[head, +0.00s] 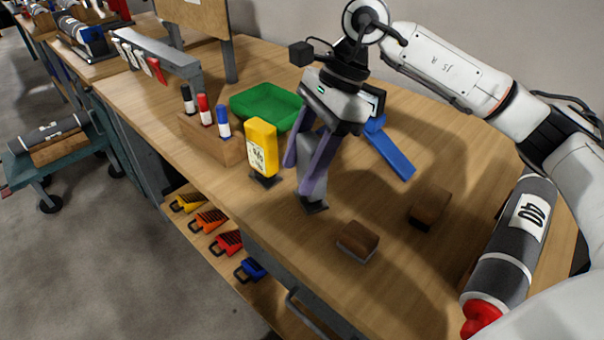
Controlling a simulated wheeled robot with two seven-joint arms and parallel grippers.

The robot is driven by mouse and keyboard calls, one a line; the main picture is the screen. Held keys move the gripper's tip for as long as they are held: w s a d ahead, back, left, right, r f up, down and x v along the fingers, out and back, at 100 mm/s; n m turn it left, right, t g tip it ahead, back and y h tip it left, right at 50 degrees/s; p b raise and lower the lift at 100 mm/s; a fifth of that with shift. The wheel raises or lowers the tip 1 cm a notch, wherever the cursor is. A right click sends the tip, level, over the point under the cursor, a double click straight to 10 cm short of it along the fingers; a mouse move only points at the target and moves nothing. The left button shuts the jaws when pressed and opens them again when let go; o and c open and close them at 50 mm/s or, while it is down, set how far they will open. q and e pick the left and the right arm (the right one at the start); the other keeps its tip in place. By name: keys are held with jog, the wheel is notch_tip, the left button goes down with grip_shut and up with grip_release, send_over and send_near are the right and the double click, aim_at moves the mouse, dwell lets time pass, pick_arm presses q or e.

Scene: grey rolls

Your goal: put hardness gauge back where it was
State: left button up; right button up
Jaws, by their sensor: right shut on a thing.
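My right gripper (311,163) comes down from above onto the table. Its two purple-grey fingers are shut on a grey gauge (314,176), a slim upright body with a black foot (313,205). The foot is at or just above the tabletop; I cannot tell if it touches. The fingers and palm hide its upper part. A yellow gauge (262,147) with a white printed face and a black foot stands upright just left of the gripper, apart from it. My left gripper is not in view.
On the table (290,240) are a green tray (262,104), a wooden marker holder (205,140), a blue bar (392,152), two brown blocks (357,241) (430,208) and a grey roll (510,245) labelled 40. Coloured tools (208,220) lie on the shelf below. The front middle is fairly clear.

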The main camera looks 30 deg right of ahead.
aim_at(318, 139)
jog(key=shift+f, duration=1.4)
jog(key=o, duration=1)
jog(key=shift+r, duration=0.3)
jog(key=v, duration=1.2)
